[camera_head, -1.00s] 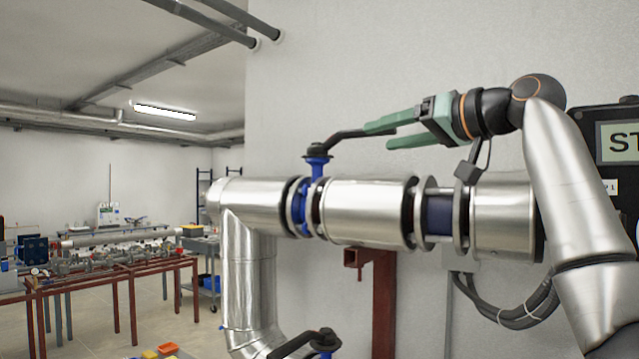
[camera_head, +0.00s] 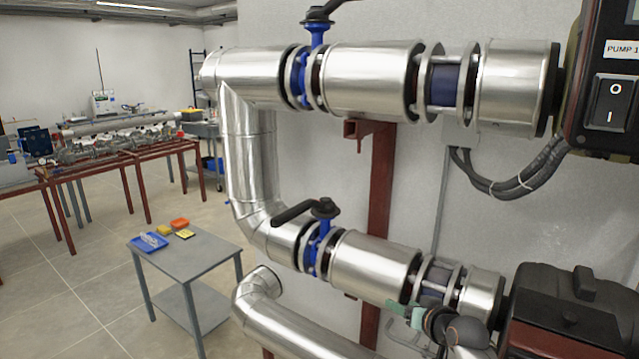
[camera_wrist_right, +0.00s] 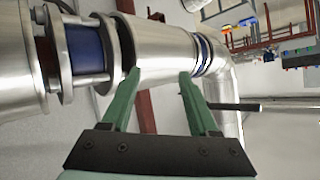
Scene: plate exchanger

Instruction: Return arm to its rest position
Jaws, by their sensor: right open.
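My right gripper (camera_head: 400,310) is small at the bottom of the head view, in front of the lower steel pipe (camera_head: 375,268) and left of the black pump housing (camera_head: 560,320). Its arm folds in below it at the bottom edge. In the right wrist view the gripper (camera_wrist_right: 160,78) has its two green fingers spread apart with nothing held between them. A steel pipe (camera_wrist_right: 165,45) passes behind the fingertips; I cannot tell whether they touch it. My left gripper is not in view.
The upper pipe (camera_head: 370,75) carries a blue valve (camera_head: 318,38). The lower pipe has a blue valve (camera_head: 322,225) with a black lever (camera_head: 293,211). A switch box (camera_head: 610,95) is at upper right. A small grey table (camera_head: 195,258) stands left, with open floor around it.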

